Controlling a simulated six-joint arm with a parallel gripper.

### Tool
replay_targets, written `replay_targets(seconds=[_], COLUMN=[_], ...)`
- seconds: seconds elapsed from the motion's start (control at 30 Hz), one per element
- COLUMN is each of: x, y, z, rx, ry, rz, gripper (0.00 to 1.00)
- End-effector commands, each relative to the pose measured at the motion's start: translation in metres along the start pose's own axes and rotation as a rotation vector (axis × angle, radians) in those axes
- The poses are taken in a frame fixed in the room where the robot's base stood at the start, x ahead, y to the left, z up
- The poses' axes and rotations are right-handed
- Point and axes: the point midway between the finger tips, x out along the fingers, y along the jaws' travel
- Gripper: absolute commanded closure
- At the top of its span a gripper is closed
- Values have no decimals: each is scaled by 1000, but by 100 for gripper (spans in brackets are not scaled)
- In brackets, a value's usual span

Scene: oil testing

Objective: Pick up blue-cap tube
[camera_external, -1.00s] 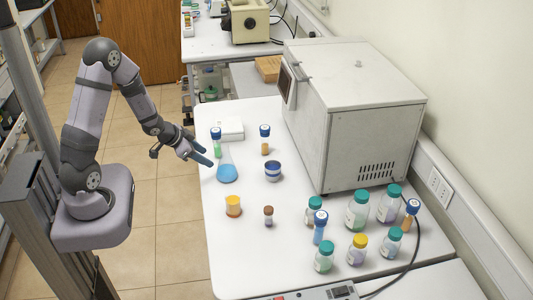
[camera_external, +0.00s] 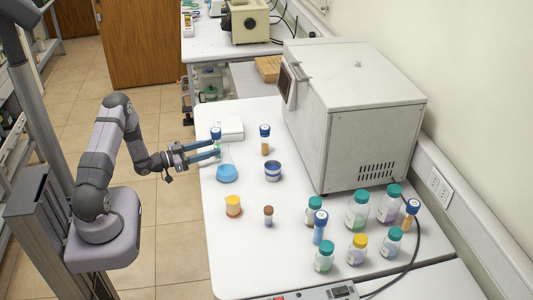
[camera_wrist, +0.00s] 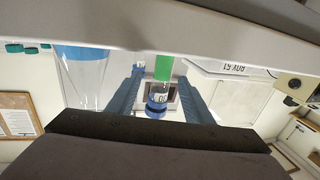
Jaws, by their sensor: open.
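A blue-cap tube with green contents (camera_external: 216,134) stands upright near the table's far left, behind the blue flask. My gripper (camera_external: 219,148) is open and level, reaching in from the left, with its fingers at the tube. In the wrist view, which is upside down, the tube's blue cap and label (camera_wrist: 157,107) show between the two open fingers (camera_wrist: 160,92); no grip is seen. Other blue-cap tubes are an amber one (camera_external: 265,144) to the right, a blue one (camera_external: 319,232) at the front, and an amber one (camera_external: 410,212) at the right.
The flask with blue liquid (camera_external: 227,173) stands close in front of the gripper; it also shows in the wrist view (camera_wrist: 82,75). A white box (camera_external: 231,127) lies behind the tube. A blue-white cup (camera_external: 273,171) and the large grey machine (camera_external: 360,125) are to the right.

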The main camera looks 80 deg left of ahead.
Motion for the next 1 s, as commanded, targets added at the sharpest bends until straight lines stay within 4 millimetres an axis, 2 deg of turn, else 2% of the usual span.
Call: replay_targets(seconds=[0.2, 0.43, 0.67, 0.9, 1.0], x=[5, 22, 28, 54, 66], y=[-1, 0, -1, 0, -1], z=[-1, -2, -3, -13, -11], rx=[19, 16, 17, 16, 16], ry=[-3, -3, -3, -4, -4], rz=[0, 2, 1, 3, 2], gripper=[53, 53, 53, 53, 53])
